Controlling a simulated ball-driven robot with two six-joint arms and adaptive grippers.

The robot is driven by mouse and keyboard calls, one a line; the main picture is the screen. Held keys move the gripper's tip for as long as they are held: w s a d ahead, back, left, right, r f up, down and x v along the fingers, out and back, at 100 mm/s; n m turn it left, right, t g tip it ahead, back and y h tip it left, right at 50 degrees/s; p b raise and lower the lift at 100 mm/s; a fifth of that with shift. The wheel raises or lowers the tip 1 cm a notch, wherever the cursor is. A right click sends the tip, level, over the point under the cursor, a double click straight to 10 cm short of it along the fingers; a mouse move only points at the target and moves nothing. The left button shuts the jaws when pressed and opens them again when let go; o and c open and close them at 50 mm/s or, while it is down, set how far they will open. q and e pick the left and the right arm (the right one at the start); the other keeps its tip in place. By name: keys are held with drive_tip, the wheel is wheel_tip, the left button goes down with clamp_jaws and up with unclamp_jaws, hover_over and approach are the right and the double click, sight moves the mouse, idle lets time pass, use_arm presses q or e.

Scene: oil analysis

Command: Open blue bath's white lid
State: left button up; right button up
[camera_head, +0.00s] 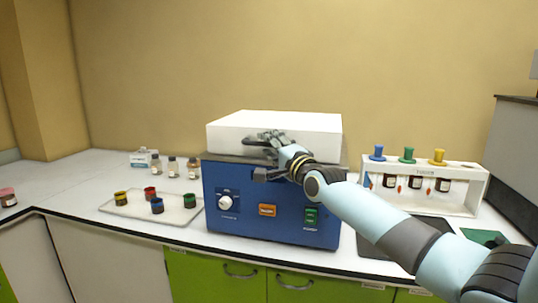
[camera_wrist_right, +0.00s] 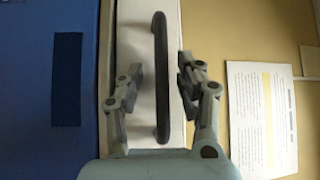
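The blue bath (camera_head: 275,232) stands on the counter with a knob and buttons on its front. Its white lid (camera_head: 275,119) lies flat and closed on top. In the right wrist view the lid (camera_wrist_right: 138,30) carries a black bar handle (camera_wrist_right: 160,115). My right gripper (camera_head: 264,145) is at the lid's front side in the head view. In the wrist view its two fingers (camera_wrist_right: 160,72) are spread on either side of the handle, with gaps showing. My left gripper is not in view.
A tray (camera_head: 130,208) with several colored-cap jars lies left of the bath, with small bottles (camera_head: 173,167) behind. A white rack (camera_head: 460,205) with colored funnels and bottles stands on the right, beside a dark plate (camera_head: 390,245). The wall is behind.

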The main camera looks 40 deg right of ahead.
drive_tip(key=shift+w+r, duration=0.1)
drive_tip(key=shift+c, duration=0.4)
clamp_jaws()
